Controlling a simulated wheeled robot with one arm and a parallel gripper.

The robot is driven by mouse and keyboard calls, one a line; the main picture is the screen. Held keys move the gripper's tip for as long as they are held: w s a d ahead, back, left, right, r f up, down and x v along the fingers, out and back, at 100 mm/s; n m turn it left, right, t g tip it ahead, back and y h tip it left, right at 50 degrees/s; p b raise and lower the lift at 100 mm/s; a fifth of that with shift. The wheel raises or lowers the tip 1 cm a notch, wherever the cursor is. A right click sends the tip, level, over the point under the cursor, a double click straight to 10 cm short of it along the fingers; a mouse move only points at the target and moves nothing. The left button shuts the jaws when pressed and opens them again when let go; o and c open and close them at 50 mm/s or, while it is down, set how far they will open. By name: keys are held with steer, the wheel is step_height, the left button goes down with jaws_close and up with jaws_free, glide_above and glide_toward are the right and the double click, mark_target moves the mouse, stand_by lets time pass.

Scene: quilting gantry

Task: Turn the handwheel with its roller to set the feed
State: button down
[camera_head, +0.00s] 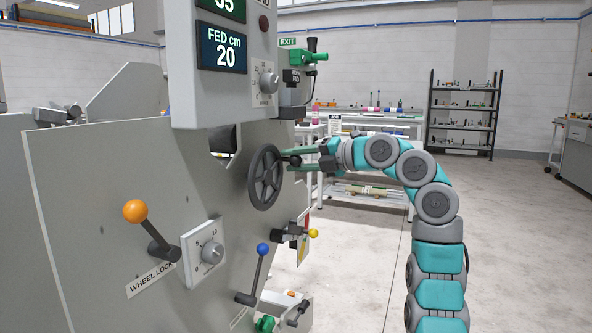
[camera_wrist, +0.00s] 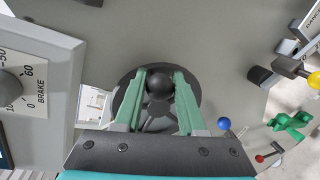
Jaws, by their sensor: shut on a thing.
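The dark handwheel (camera_head: 262,190) is mounted on the grey side panel of the machine and is seen nearly edge-on in the head view. Its black roller (camera_wrist: 159,86) shows with a round end in the wrist view, in front of the wheel's rim and spokes (camera_wrist: 152,124). My gripper (camera_head: 298,162) reaches in from the right, and its green fingers (camera_wrist: 160,76) are shut on the roller from both sides. The fingers partly hide the wheel. The display (camera_head: 222,48) above reads "FED cm 20".
A lever with an orange ball (camera_head: 135,211) stands by a "WHEEL LOCK" label, beside a dial (camera_head: 206,254). A blue-ball lever (camera_head: 262,250) and a yellow knob (camera_head: 313,233) sit below the wheel. The control box (camera_head: 185,75) overhangs it. Open floor lies right.

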steer(key=shift+s+a, duration=0.1)
steer(key=shift+s, duration=0.05)
stand_by(0.4)
steer(key=c, duration=0.8)
jaws_free()
steer(key=b+v, duration=0.1)
steer(key=v, duration=0.7)
